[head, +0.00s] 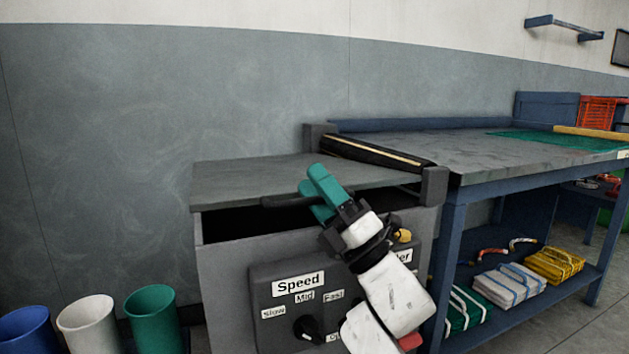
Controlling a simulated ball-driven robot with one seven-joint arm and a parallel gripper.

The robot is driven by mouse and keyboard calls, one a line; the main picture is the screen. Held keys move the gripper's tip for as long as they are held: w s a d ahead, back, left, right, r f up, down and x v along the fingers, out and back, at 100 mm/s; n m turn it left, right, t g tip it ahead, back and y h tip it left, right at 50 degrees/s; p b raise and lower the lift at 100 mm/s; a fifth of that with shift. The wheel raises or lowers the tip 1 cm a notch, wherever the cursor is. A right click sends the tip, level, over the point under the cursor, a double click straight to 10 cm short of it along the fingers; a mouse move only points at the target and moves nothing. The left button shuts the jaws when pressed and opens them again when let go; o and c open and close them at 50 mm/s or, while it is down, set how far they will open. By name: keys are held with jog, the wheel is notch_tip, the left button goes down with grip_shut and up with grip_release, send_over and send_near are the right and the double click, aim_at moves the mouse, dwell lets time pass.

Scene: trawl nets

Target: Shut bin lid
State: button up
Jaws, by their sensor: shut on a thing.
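The bin lid (245,178) is a flat grey panel on top of the grey bin (222,280). It is raised a little at the front, with a dark gap between it and the bin's front wall. A dark handle (283,201) runs along the lid's front edge. My gripper (317,196) has teal fingers, one above and one below the front edge, and is shut on the handle. The fingers hide part of the handle and the lid's edge.
A control panel with a "Speed" label (298,284) and a dark knob (307,328) is on the bin's front, partly behind my arm. A roller (375,152) and a blue-framed workbench (455,235) adjoin on the right. Blue, white and green containers (152,315) stand at lower left.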

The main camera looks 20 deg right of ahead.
jog(key=p+v, duration=0.2)
jog(key=v, duration=0.7)
jog(key=shift+s+d, duration=0.25)
jog(key=shift+s, duration=0.05)
jog(key=shift+f, duration=0.15)
